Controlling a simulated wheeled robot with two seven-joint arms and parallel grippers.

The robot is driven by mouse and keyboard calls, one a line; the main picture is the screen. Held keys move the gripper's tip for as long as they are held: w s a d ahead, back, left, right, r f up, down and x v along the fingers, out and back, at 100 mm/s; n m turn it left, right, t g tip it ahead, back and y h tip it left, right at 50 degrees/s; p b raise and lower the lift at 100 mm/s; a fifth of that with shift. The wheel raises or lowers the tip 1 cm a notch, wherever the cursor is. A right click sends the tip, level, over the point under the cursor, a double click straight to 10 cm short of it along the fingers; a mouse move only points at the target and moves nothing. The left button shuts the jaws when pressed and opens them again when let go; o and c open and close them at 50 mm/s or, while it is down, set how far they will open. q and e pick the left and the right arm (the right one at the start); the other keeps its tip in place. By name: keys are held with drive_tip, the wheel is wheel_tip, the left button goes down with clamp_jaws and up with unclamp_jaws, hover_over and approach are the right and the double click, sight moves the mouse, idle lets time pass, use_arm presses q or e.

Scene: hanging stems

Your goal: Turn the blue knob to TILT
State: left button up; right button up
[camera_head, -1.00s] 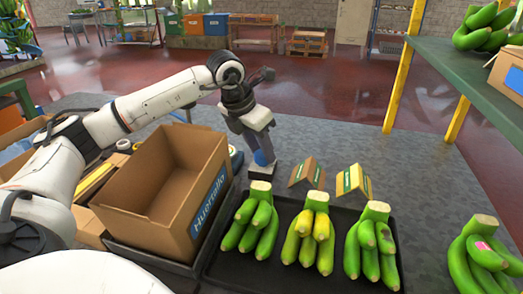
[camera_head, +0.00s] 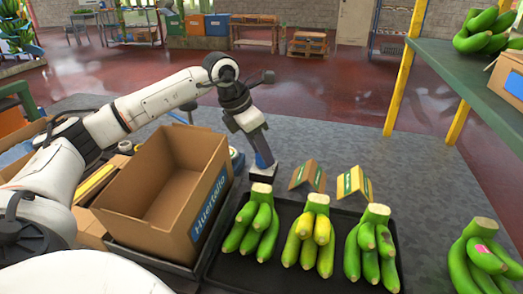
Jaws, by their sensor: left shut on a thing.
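The blue knob (camera_head: 262,160) is at the back of the table, behind the black tray and to the right of the cardboard box. Only a small patch of its blue shows, between and below the fingers. It sits low, just above a small dark base (camera_head: 263,173). My left gripper (camera_head: 262,155) comes down on it from above, slightly tilted, and is shut on it. The knob's markings, including any TILT label, cannot be read here. My right gripper is not in view.
An open cardboard box (camera_head: 150,200) stands left of the knob. A black tray (camera_head: 235,275) with several banana bunches is in front, with two folded cards (camera_head: 354,184) behind it. A green shelf (camera_head: 465,85) with a yellow post is at right.

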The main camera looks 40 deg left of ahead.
use_arm(q)
drive_tip(key=o, duration=1)
drive_tip(key=shift+o, duration=0.2)
drive_tip(key=v, duration=1)
drive_tip(key=shift+r, duration=0.2)
drive_tip(key=shift+f, duration=0.1)
